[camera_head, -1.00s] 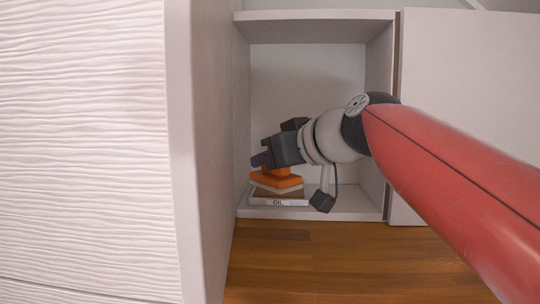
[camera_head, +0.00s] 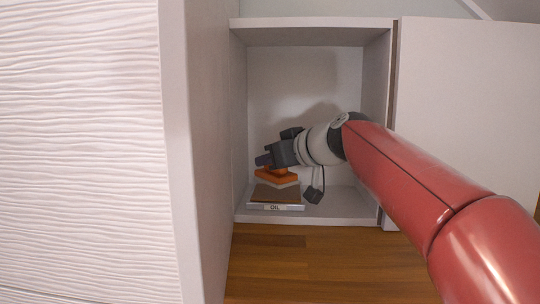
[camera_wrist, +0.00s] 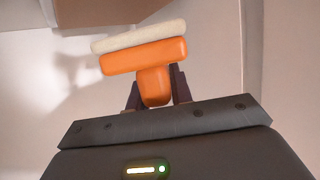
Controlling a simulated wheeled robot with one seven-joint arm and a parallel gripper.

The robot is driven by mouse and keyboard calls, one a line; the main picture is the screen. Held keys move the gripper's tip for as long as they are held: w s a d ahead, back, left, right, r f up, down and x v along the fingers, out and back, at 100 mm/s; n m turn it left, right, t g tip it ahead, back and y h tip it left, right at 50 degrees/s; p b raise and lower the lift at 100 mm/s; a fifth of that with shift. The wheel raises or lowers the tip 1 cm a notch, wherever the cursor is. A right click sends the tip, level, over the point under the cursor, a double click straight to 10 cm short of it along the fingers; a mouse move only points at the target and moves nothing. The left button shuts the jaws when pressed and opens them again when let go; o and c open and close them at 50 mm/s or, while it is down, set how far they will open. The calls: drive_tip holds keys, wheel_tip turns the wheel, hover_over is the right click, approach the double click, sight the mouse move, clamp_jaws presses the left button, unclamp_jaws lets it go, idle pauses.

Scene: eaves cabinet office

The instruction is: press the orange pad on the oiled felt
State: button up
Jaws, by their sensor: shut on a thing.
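The orange pad (camera_head: 277,177) has an orange body, an orange grip block and a pale layer on its underside. My gripper (camera_head: 270,160) is shut on its grip block inside the cabinet. In the wrist view the pad (camera_wrist: 145,56) shows beyond my gripper (camera_wrist: 154,90), with the block between the two dark fingers. The oiled felt is a brown sheet (camera_head: 276,194) in a white tray (camera_head: 275,207) labelled "OIL" on the cabinet floor. The pad is above the back part of the felt; a small gap seems to lie between them.
The open white cabinet (camera_head: 350,207) surrounds the tray, with walls at both sides and a shelf board (camera_head: 310,35) above. A white textured panel (camera_head: 80,150) stands close at the left. Bare cabinet floor lies right of the tray. The floor in front is wooden (camera_head: 310,260).

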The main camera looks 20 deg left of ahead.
drive_tip(key=shift+w+a+p, duration=0.2)
drive_tip(key=shift+w+p, duration=0.2)
drive_tip(key=shift+w, duration=0.45)
drive_tip(key=shift+w+f+b, duration=0.15)
drive_tip(key=shift+f+b, duration=0.35)
drive_tip(key=shift+f, duration=0.05)
drive_tip(key=shift+f+b, duration=0.8)
drive_tip(key=shift+b, duration=0.1)
drive_tip(key=shift+f+b, duration=0.45)
drive_tip(key=shift+f, duration=0.05)
